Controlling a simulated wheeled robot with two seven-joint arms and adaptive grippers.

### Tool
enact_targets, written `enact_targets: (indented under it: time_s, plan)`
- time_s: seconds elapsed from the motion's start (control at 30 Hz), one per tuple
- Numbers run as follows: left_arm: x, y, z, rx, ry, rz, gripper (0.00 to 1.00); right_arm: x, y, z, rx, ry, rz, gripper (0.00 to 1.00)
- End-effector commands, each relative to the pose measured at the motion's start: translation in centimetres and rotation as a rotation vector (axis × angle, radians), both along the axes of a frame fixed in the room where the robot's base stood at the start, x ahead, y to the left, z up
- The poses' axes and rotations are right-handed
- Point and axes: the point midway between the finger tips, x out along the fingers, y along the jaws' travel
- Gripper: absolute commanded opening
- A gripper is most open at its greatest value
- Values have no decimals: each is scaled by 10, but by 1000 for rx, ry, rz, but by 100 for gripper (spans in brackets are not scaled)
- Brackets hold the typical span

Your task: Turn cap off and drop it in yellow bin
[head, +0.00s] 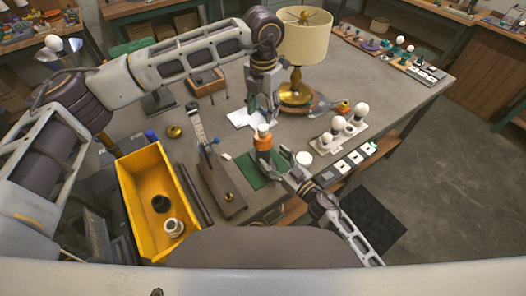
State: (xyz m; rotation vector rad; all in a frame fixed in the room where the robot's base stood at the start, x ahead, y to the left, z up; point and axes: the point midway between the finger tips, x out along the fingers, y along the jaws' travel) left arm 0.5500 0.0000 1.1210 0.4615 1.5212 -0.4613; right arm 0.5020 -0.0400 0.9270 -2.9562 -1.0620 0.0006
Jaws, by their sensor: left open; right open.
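An orange bottle (263,145) with a pale cap (263,130) stands upright on a green mat (248,176) near the table's front edge. My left gripper (262,110) is open and points down just above the cap. A small gap seems to separate them, but contact is hard to judge. My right gripper (283,164) is open, low beside the bottle on its right. I cannot tell whether its fingers touch the bottle. The yellow bin (139,168) is at the left front, with a black round piece (161,203) and a white-and-dark piece (173,227) inside.
A lamp with a cream shade (303,42) and brass base (295,94) stands behind the bottle. Bulbs in a white holder (341,133) are to the right. A brown board (221,183) lies between bin and bottle. White switch plates (354,158) line the front edge.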

Motion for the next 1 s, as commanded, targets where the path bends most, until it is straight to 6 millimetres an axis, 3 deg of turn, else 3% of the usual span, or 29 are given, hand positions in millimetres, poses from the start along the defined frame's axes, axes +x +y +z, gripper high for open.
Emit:
enact_targets:
  time_s: [0.6, 1.0]
  plan:
    - [0, 0, 0, 0, 0, 0, 47, 41, 34, 0, 1, -1, 0, 73]
    - [0, 0, 0, 0, 0, 0, 47, 48, 40, 0, -1, 1, 0, 73]
